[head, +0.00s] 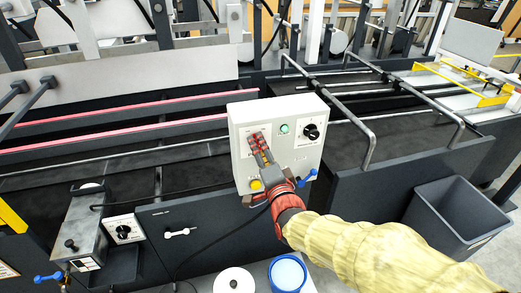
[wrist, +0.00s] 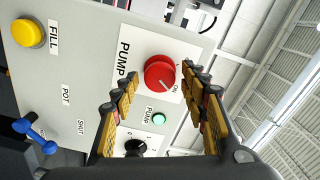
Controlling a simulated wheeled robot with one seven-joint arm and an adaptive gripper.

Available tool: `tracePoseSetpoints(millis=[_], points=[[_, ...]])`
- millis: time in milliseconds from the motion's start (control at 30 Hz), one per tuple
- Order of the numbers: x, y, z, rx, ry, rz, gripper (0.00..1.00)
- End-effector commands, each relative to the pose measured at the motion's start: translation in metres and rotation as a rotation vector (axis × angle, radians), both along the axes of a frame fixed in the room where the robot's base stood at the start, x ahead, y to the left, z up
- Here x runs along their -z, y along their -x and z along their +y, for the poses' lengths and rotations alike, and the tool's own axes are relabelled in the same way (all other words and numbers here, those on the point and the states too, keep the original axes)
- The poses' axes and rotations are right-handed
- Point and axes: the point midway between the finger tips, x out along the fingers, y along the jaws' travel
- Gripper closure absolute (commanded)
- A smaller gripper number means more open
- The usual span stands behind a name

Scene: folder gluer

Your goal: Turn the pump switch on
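The pump switch (wrist: 159,73) is a round red knob on a white plate marked PUMP, with an ON label at its lower right in the wrist view. A small pale mark shows on the knob near that label; I cannot tell its exact setting. The knob sits on a pale control box (head: 246,118). My gripper (wrist: 160,78) is open, one fingertip on either side of the knob in the wrist view. I cannot tell whether the pads touch it. In the head view my gripper (head: 262,150) reaches the box's upper left and largely hides the knob.
A green lamp (head: 284,128) and a black dial (head: 311,131) are right of the switch on the box. A yellow button (head: 255,184) and a blue handle (head: 308,177) are lower. A bent rail (head: 371,140) stands right of the box. A grey bin (head: 460,215) is at right.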

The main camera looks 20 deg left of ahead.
Motion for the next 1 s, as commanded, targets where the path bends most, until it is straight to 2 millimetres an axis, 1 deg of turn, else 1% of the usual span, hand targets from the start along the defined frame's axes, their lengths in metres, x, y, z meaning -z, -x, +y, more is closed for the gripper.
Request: tracePoseSetpoints(millis=[333,467,567,800,1000], points=[[0.001,0.001,0.0,-0.001,0.002,0.001,0.51],[-0.001,0.007,-0.004,0.0,0.0,-0.001,0.51],[-0.001,0.017,-0.01,0.0,0.0,-0.001,0.51],[0.0,0.056,-0.034,-0.001,0.001,0.0,0.51],[0.0,0.083,-0.051,0.0,0.0,-0.001,0.51]])
